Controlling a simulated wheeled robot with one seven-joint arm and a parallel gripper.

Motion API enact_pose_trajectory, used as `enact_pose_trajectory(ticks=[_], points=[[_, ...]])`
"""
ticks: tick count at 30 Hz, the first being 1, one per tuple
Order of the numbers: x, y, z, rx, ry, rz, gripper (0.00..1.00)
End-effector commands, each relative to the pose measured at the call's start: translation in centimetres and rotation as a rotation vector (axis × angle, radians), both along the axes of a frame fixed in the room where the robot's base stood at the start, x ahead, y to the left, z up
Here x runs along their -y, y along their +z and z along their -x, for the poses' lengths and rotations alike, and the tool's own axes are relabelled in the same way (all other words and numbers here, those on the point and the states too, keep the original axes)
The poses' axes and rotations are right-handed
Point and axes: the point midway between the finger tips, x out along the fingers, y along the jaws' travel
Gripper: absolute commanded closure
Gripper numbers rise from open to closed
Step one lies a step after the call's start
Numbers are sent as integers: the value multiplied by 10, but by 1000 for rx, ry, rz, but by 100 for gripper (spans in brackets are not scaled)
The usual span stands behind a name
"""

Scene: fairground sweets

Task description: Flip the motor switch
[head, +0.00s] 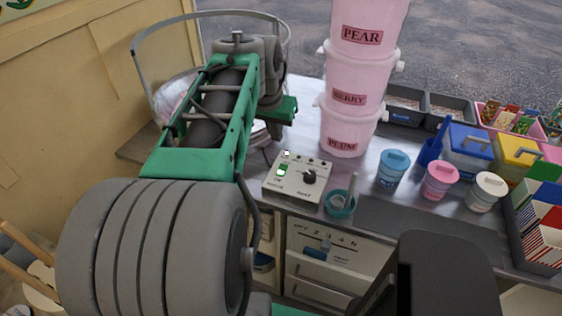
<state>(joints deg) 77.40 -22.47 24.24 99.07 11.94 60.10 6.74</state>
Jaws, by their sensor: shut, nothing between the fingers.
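A pale control box (298,177) stands on the metal counter. The print near the switch is too small to read surely, and I cannot tell the switch's position. My green and grey arm reaches in from the lower left. My gripper (275,128) is at its far end, behind and left of the box and apart from the switch. It is shut and empty; its fingertips are mostly hidden.
A stack of pink tubs (345,130) stands behind the box. A teal cup (340,203) with a utensil is at its front right. Lidded tubs (393,170) and boxes fill the right. Drawers (335,262) lie below the counter.

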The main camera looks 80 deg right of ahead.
Motion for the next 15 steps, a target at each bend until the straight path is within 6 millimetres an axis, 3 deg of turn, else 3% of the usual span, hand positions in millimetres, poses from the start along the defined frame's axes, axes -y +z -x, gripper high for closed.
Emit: enact_pose_trajectory(ticks=[5, 15], points=[[2, -8, 0, -1, 1, -2, 100], [24, -71, 2, -1, 1, -5, 100]])
